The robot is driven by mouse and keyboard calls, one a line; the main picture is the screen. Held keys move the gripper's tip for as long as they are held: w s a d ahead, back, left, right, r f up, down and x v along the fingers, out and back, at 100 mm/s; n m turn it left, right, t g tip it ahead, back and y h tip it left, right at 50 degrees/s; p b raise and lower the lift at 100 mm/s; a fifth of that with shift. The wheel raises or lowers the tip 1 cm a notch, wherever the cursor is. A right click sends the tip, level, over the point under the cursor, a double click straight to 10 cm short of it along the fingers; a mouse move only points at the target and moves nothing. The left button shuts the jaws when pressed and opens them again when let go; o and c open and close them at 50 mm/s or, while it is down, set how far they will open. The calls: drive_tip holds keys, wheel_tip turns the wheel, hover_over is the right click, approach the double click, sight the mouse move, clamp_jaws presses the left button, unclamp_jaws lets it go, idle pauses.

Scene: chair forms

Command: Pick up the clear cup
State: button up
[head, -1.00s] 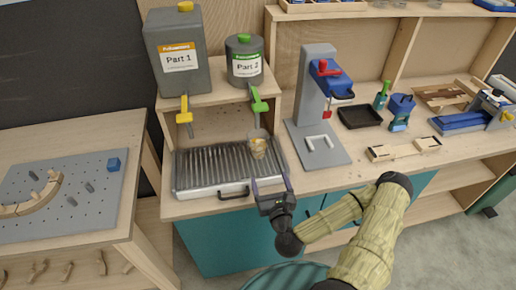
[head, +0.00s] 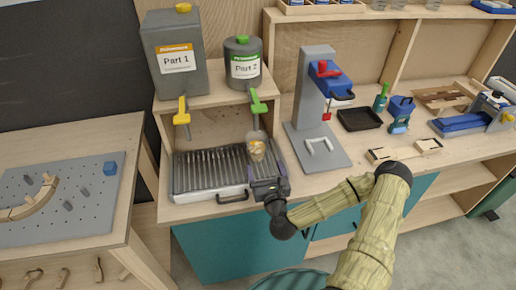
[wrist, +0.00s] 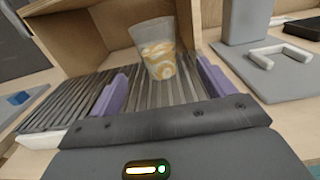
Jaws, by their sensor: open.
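The clear cup (head: 257,147) stands upright on the ribbed metal drip tray (head: 207,185), below the green tap (head: 257,103). It has yellowish markings or contents; I cannot tell which. In the wrist view the cup (wrist: 159,48) is ahead of my gripper, roughly midway between the two purple fingers. My gripper (head: 268,177) is open and empty at the tray's front right, just in front of the cup. In the wrist view the fingers (wrist: 160,88) are wide apart and do not appear to touch the cup.
Two grey containers, Part 1 (head: 176,58) and Part 2 (head: 243,65), stand on a shelf above the tray. A yellow tap (head: 182,115) hangs at left. A grey press (head: 314,95) stands to the right. The tray left of the cup is clear.

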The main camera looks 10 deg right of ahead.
drive_tip(key=p, duration=0.2)
approach(254, 140)
drive_tip(key=shift+w+d+f, duration=0.15)
drive_tip(key=shift+w+d, duration=0.1)
drive_tip(key=shift+w, duration=0.25)
drive_tip(key=shift+w+d+f, duration=0.1)
drive_tip(key=shift+w+f, duration=0.05)
drive_tip(key=shift+w, duration=0.2)
drive_tip(key=w, duration=0.1)
drive_tip(key=w+p, duration=0.1)
drive_tip(key=w, duration=0.1)
drive_tip(key=w+p, duration=0.1)
drive_tip(key=shift+w+a+r, duration=0.25)
drive_tip(key=shift+r, duration=0.1)
drive_tip(key=shift+w+f+p, duration=0.1)
drive_tip(key=shift+w+p, duration=0.2)
drive_tip(key=shift+w, duration=0.15)
